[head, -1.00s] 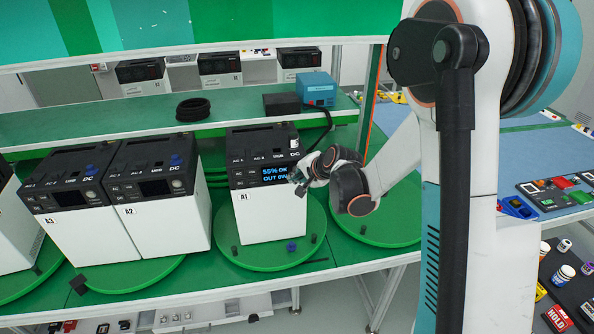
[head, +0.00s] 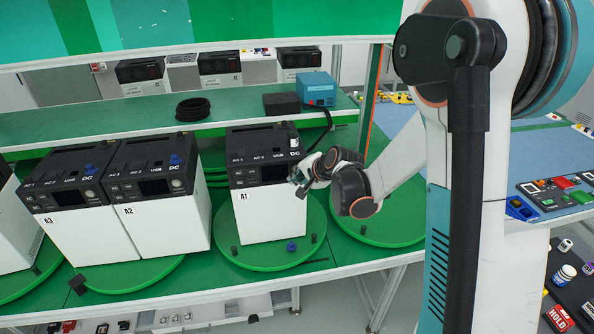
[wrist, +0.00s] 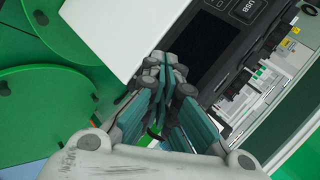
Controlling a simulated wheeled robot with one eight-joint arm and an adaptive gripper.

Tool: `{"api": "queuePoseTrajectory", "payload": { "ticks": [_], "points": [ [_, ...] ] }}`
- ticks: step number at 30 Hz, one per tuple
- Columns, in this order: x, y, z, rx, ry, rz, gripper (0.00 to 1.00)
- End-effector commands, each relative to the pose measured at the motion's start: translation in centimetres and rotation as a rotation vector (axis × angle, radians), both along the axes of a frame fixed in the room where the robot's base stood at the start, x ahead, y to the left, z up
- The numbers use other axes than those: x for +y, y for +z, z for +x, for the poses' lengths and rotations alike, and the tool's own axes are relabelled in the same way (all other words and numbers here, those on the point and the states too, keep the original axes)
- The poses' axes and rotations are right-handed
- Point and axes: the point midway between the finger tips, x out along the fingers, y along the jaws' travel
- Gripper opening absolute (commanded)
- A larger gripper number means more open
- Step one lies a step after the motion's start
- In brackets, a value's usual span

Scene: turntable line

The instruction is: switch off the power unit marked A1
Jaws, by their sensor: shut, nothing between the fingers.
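The power unit marked A1 (head: 272,205) is a white box with a black top and front panel. It stands upright on a round green turntable (head: 240,258) in the head view. Its screen (head: 274,172) is dark. My gripper (head: 298,182) is at the right end of its front panel, and the fingers hide the controls there. In the wrist view my gripper (wrist: 166,62) is shut and empty, its fingertips close to the panel beside the dark screen (wrist: 203,48). I cannot tell whether the fingertips touch the panel.
Units A2 (head: 165,222) and A3 (head: 85,235) stand to the left, both with dark screens. A blue box (head: 318,90) and a black coil (head: 193,109) rest on the shelf behind. A black cable runs down behind A1. An empty turntable (head: 385,222) is on the right.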

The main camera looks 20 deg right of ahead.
Motion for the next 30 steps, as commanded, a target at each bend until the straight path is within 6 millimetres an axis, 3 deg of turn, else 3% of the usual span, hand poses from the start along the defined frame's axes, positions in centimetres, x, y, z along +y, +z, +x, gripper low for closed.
{"api": "queuePoseTrajectory", "payload": {
  "ticks": [14, 30],
  "points": [
    [0.1, 0.0, -0.6, 0.0, 0.0, 0.0, 0.0],
    [0.6, 0.0, -5.1, 0.0, -0.001, 0.001, 0.0]
  ]
}}
